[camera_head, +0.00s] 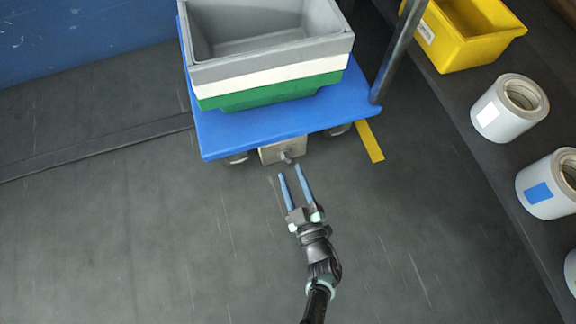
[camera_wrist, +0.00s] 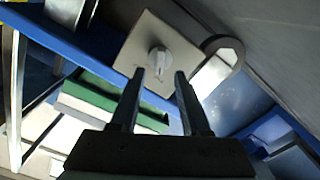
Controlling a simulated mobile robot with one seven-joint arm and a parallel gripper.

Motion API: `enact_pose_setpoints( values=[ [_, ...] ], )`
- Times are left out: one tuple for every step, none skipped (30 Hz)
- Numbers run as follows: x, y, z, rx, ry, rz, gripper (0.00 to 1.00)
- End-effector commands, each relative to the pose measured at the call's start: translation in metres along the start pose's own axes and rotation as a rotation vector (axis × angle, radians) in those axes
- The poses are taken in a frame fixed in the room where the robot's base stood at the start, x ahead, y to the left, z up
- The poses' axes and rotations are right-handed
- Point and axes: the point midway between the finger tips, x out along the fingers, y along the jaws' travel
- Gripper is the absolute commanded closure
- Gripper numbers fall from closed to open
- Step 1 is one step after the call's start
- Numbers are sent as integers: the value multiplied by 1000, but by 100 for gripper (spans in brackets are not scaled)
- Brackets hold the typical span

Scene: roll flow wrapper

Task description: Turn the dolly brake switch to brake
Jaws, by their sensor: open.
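The blue dolly (camera_head: 240,133) stands on the dark floor, with stacked bins on it. Below its front edge is a square metal plate (camera_head: 270,154) carrying the brake switch (camera_head: 287,157), a small grey knob. In the wrist view the plate (camera_wrist: 140,38) shows near the top centre, and the switch (camera_wrist: 157,62) is a pale round knob with a lever part reaching down between the finger lines. My gripper (camera_head: 289,172) is open and empty, just in front of the switch, with its blue fingers pointing at it. No contact is visible. Any marking of the brake position cannot be read.
Grey, white and green bins (camera_head: 270,92) are stacked on the dolly. A metal post (camera_head: 397,50) rises at its right corner. Caster wheels (camera_wrist: 222,52) flank the plate. A shelf at right holds a yellow bin (camera_head: 465,38) and white rolls (camera_head: 507,108). The floor in front is clear.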

Motion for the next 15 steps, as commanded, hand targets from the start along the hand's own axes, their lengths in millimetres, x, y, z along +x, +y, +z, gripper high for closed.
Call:
enact_pose_setpoints(
  values=[
    [10,-2,2,-2,4,-2,54],
    [15,-2,2,-2,4,-2,54],
    [20,-2,2,-1,4,-1,54],
    [24,-2,2,-1,4,-1,54],
    [27,-2,2,-1,2,-1,54],
    [30,-1,2,-1,2,-1,54],
    [33,-1,1,-1,2,-1,54],
    [34,-1,1,-1,1,-1,54],
    [36,0,1,-1,0,-1,54],
    [37,0,1,-1,0,0,54],
    [38,0,0,-1,0,0,54],
    [38,0,0,-1,0,0,54],
    [38,0,0,-1,0,0,54],
    [38,0,0,0,0,0,54],
    [38,0,0,0,0,0,54]
  ],
)
